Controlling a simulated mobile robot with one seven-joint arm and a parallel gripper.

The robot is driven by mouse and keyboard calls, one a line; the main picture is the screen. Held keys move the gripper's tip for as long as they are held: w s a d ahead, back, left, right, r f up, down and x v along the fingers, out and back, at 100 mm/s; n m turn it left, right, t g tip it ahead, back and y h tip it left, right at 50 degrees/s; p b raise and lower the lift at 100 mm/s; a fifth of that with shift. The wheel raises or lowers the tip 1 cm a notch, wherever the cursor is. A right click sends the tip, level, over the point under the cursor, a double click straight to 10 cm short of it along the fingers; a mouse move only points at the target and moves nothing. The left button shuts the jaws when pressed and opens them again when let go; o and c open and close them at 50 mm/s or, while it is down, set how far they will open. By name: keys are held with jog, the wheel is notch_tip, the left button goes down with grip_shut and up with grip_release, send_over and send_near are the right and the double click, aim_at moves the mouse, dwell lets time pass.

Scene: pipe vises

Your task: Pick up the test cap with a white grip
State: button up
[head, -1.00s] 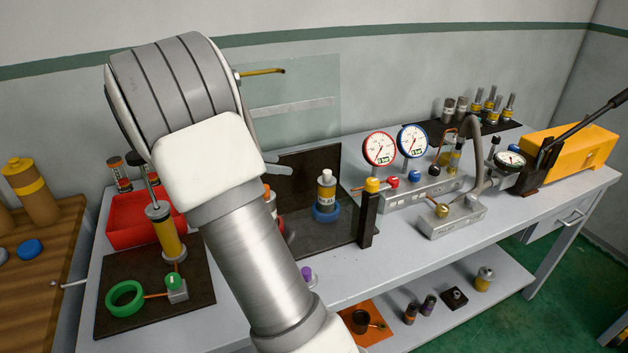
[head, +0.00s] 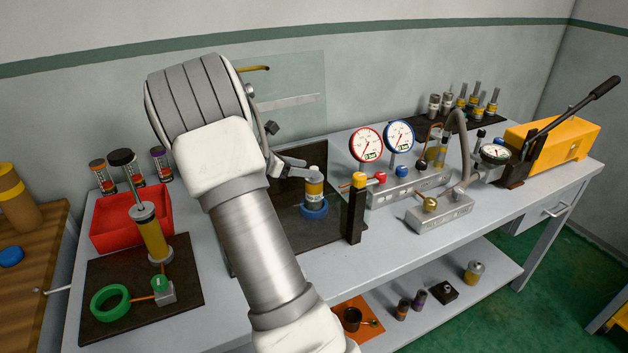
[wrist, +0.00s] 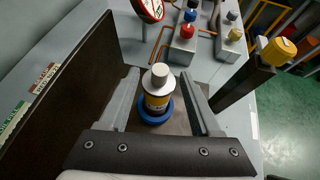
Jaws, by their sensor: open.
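The test cap with a white grip (wrist: 157,92) is a short upright cylinder with a yellow and dark label and a pale top. It stands in a blue ring (wrist: 149,117) on a dark mat. In the head view the cap (head: 314,188) is partly covered at its top by my gripper (head: 304,167). In the wrist view my gripper (wrist: 160,75) is open, with one finger on each side of the cap. Gaps show between the fingers and the cap, so it is not clamped. The exact finger height against the cap is hard to tell.
A dark post with a yellow top (head: 357,208) stands close to the right of the cap. A dark upright panel (wrist: 70,90) is on the left in the wrist view. Gauges (head: 366,145) and valve blocks (head: 440,212) lie farther right. A red tray (head: 118,232) stands left.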

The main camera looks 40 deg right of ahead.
aim_at(314, 168)
jog(key=x, duration=0.4)
jog(key=shift+a, duration=0.1)
grip_shut()
